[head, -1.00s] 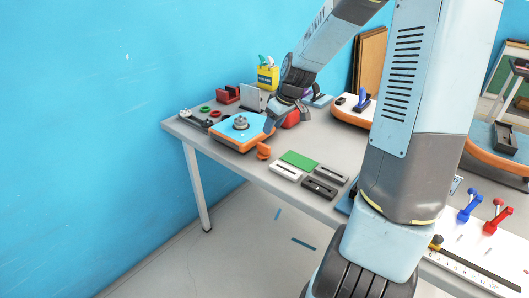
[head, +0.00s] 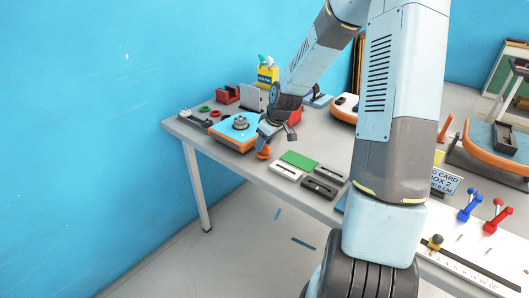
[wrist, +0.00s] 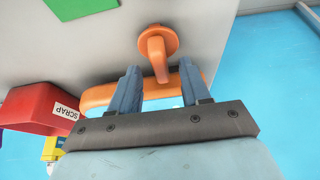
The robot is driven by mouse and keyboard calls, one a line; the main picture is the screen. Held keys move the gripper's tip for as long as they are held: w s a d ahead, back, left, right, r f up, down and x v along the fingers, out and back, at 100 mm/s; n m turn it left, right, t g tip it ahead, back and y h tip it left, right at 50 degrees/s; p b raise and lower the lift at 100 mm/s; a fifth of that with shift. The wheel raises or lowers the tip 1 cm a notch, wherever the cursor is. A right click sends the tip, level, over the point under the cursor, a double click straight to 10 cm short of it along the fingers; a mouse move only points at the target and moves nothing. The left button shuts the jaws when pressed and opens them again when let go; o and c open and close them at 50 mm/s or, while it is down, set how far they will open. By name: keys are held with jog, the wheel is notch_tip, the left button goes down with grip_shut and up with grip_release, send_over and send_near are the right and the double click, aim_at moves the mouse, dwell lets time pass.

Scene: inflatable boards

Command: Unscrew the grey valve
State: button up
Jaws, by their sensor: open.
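The grey valve (head: 240,121) stands upright on the blue top of an orange-edged inflatable board (head: 224,134), at the left end of the table. My gripper (head: 263,140) is at the board's right front corner, to the right of the valve and apart from it. In the wrist view my gripper (wrist: 160,72) is open, with two blue fingers and nothing held. An orange round-based piece with a stem (wrist: 158,52) shows between and beyond the fingertips; contact cannot be told. The valve is not seen in the wrist view. The board's orange edge (wrist: 98,97) shows behind the fingers.
The orange piece (head: 263,153) is beside the board's front right corner. A red SCRAP bin (wrist: 38,108) is close by.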

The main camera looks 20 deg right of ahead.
jog(key=shift+x, duration=1.1)
grip_shut()
